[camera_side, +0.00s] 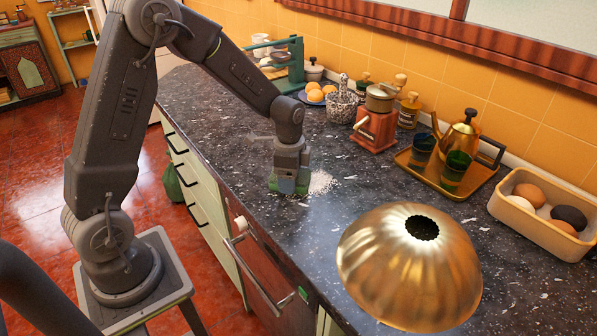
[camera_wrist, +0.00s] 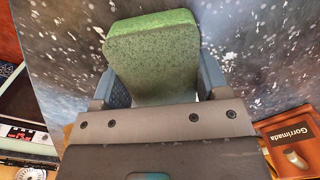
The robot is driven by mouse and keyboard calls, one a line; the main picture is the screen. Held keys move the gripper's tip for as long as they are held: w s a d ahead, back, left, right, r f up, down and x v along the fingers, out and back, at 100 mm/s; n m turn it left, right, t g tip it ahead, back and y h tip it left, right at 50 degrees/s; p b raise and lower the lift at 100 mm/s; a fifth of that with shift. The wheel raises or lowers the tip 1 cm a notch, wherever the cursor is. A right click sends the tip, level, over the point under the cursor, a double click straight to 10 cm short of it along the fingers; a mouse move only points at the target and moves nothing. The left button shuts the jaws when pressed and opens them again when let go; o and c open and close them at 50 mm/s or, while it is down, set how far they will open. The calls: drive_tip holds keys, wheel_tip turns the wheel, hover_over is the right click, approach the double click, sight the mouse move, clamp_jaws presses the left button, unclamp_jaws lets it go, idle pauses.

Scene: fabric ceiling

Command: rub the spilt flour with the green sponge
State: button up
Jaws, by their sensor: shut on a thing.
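The green sponge (camera_wrist: 152,60) is between the two fingers of my gripper (camera_wrist: 158,90) in the wrist view, with a finger against each side. In the side view my gripper (camera_side: 290,172) points down at the dark speckled counter, and the sponge (camera_side: 287,186) shows at its lower end, at or very near the surface. The spilt flour (camera_side: 321,182) is a white patch on the counter just right of the sponge. My gripper hides part of that area. White specks surround the sponge in the wrist view, but I cannot tell flour from the counter's pattern there.
A large golden dome (camera_side: 409,268) stands at the front right. The counter's front edge is close to my gripper.

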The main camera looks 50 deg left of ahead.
sight(303, 175)
drive_tip(key=s, duration=0.3)
drive_tip(key=shift+s, duration=0.2)
drive_tip(key=shift+s+d, duration=0.15)
drive_tip(key=shift+d, duration=0.9)
drive_tip(key=shift+w+r, duration=0.1)
drive_tip(key=shift+w, duration=6.75)
drive_tip(key=shift+w+d, duration=0.1)
drive_tip(key=shift+d, duration=0.2)
drive_tip(key=shift+d+f, duration=0.2)
drive_tip(key=shift+d, duration=0.6)
drive_tip(key=shift+s+a, duration=0.1)
drive_tip(key=shift+s, duration=6.8)
wheel_tip(303, 175, up, 8)
drive_tip(key=shift+r, duration=0.15)
